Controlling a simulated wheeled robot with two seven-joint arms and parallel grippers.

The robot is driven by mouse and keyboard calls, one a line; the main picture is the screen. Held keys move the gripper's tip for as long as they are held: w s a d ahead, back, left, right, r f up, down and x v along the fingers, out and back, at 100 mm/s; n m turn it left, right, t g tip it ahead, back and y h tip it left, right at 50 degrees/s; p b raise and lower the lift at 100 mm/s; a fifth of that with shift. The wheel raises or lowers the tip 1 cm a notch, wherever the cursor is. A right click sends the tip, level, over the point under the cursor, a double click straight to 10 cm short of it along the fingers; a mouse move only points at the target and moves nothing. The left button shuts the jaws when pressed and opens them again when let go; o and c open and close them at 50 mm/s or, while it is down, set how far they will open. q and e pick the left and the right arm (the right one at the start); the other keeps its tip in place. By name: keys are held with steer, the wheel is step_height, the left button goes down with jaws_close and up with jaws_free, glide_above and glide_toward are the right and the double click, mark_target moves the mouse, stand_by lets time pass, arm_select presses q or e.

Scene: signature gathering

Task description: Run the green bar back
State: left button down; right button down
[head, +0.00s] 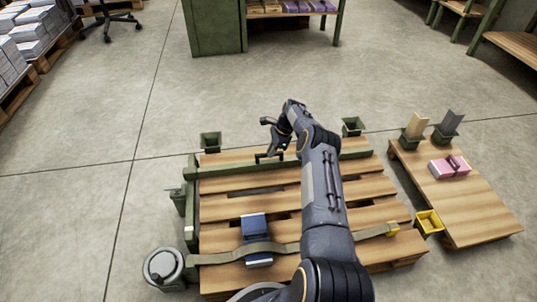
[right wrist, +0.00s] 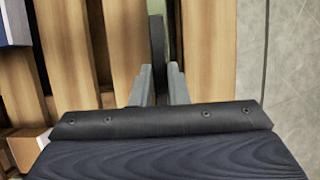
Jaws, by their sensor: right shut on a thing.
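The green bar (head: 225,168) lies across the far part of the slatted wooden pallet (head: 228,209). A small black handle (head: 262,157) stands on the bar. My right gripper (head: 277,153) is at this handle, reaching over the pallet from the near side. In the right wrist view its fingers (right wrist: 158,88) are shut on a dark upright piece (right wrist: 158,40), which looks like the handle. My arm hides part of the bar and the pallet's middle. My left gripper is not in view.
A blue bundle (head: 255,229) lies on the pallet under a strap (head: 219,257). A round canister (head: 163,267) stands at the near left. A low wooden table (head: 470,208) at right holds a pink bundle (head: 450,168). A yellow bin (head: 429,223) sits between.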

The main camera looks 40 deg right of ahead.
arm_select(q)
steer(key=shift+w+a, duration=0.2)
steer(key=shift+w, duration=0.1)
arm_select(e)
steer(key=shift+w+d, duration=0.25)
steer(key=shift+w, duration=0.15)
steer(key=c, duration=1.4)
jaws_free()
steer(key=shift+r, duration=0.1)
